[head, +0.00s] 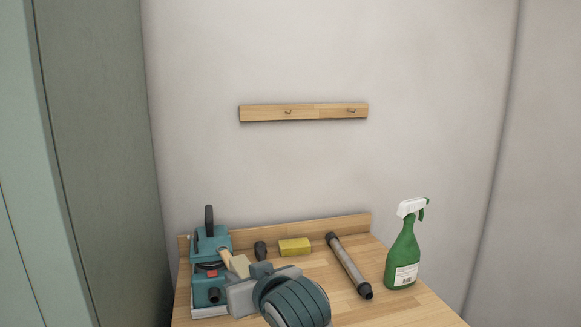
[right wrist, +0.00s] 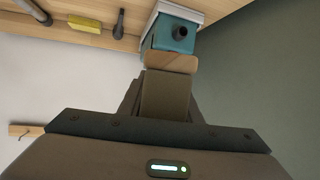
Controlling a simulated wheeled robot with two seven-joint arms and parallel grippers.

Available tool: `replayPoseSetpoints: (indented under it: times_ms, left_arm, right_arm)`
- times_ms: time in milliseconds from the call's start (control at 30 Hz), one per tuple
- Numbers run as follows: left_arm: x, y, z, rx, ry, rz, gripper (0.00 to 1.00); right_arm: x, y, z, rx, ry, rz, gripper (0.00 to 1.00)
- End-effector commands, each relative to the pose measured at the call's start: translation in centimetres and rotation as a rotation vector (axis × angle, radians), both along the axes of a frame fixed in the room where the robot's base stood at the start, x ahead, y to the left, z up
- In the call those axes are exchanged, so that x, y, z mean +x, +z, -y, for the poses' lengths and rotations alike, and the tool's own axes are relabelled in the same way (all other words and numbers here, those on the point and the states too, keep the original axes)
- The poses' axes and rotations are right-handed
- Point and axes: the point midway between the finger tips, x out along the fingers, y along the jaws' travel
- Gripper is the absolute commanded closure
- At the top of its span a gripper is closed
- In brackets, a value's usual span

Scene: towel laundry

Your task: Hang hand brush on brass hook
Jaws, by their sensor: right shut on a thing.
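The hand brush (head: 228,262) shows as a small wood-coloured piece with a pale block beside it, partly hidden by my gripper. My right gripper (head: 247,271) is shut on it, above the left part of the table. In the right wrist view the brush (right wrist: 172,62) shows as a tan edge at the tips of the right gripper (right wrist: 165,95). A wooden rail (head: 265,113) on the wall carries a left hook (head: 288,112) and a right hook (head: 351,110). Both hooks are small and empty; I cannot tell which is brass. My left gripper is out of view.
A teal machine (head: 211,240) stands at the table's left, close behind the brush. A yellow sponge (head: 295,246), a grey tube (head: 348,264) and a green spray bottle (head: 403,255) stand or lie to the right. The wall between table and rail is clear. A tall green panel (head: 95,150) borders the left.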

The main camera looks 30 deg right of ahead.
Motion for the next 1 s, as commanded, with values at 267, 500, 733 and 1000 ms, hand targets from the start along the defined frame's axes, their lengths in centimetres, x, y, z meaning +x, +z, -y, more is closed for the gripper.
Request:
replayPoseSetpoints:
  times_ms: [267, 500, 733, 1000]
  left_arm:
    - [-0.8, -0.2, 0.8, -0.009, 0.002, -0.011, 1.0]
    - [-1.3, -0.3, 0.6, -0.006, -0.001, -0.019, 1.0]
    - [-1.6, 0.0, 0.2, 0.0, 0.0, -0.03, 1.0]
    - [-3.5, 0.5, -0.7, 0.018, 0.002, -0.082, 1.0]
  right_arm:
    - [0.0, 0.0, 0.0, 0.0, 0.0, 0.001, 0.95]
    - [0.1, 0.1, 0.1, 0.0, -0.001, 0.002, 0.95]
    - [1.8, 1.8, 1.2, -0.001, -0.025, 0.028, 0.95]
    - [7.2, 7.2, 5.8, -0.007, -0.108, 0.135, 0.95]
